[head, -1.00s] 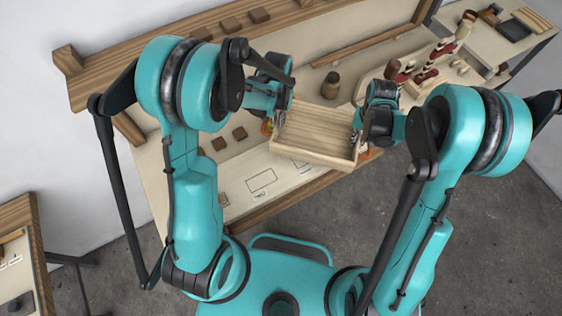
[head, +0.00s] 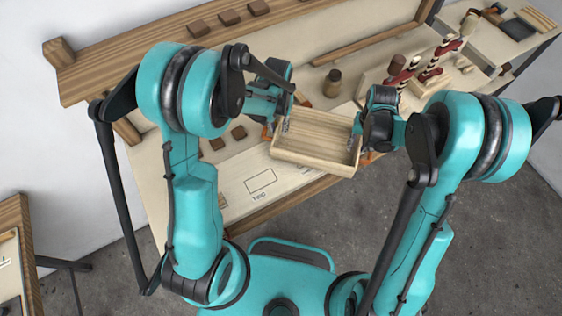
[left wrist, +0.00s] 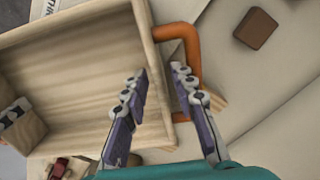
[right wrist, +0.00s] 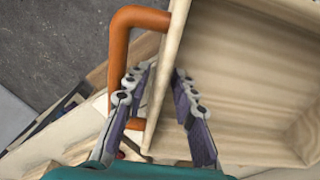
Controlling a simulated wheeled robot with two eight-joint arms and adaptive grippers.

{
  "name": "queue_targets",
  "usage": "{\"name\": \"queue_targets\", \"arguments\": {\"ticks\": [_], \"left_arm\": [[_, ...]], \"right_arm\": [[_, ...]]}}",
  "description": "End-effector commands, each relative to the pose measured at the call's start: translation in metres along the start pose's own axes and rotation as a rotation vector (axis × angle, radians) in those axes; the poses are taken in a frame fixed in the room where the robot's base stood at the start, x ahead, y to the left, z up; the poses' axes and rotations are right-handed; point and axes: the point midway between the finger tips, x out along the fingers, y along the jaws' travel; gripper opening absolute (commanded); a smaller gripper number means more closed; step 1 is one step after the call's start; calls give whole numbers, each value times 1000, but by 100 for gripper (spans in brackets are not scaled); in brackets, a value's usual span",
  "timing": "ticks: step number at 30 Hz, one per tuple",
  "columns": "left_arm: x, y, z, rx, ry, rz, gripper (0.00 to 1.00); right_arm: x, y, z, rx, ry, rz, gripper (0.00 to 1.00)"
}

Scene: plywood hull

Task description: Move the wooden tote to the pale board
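The wooden tote (head: 316,157) is a shallow, open, empty box with orange handles at its two ends. It spans between my grippers above the front of the bench and partly overhangs its edge. My left gripper (left wrist: 159,72) straddles the tote's left end wall, one finger inside the box and one by the orange handle (left wrist: 191,60). My right gripper (right wrist: 158,76) straddles the opposite wall likewise, by its handle (right wrist: 121,60).
Grey floor (head: 440,190) lies beyond the bench's front edge.

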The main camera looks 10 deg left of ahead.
Motion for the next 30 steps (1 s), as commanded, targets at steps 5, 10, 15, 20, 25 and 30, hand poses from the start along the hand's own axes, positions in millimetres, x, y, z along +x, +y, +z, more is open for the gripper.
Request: {"name": "queue_targets", "arguments": {"ticks": [5,10,15,20,25,30], "left_arm": [[-8,0,0,0,0,0,28],[-34,0,0,0,0,0,28],[-60,0,0,0,0,0,28],[-75,0,0,0,0,0,28],[-80,0,0,0,0,0,28],[-80,0,0,0,0,0,28]], "right_arm": [[0,1,0,1,0,1,28],[0,1,0,1,0,1,28],[0,1,0,1,0,1,28],[0,0,0,1,0,1,28],[-10,0,0,1,0,1,28],[-42,0,0,1,0,1,28]]}}
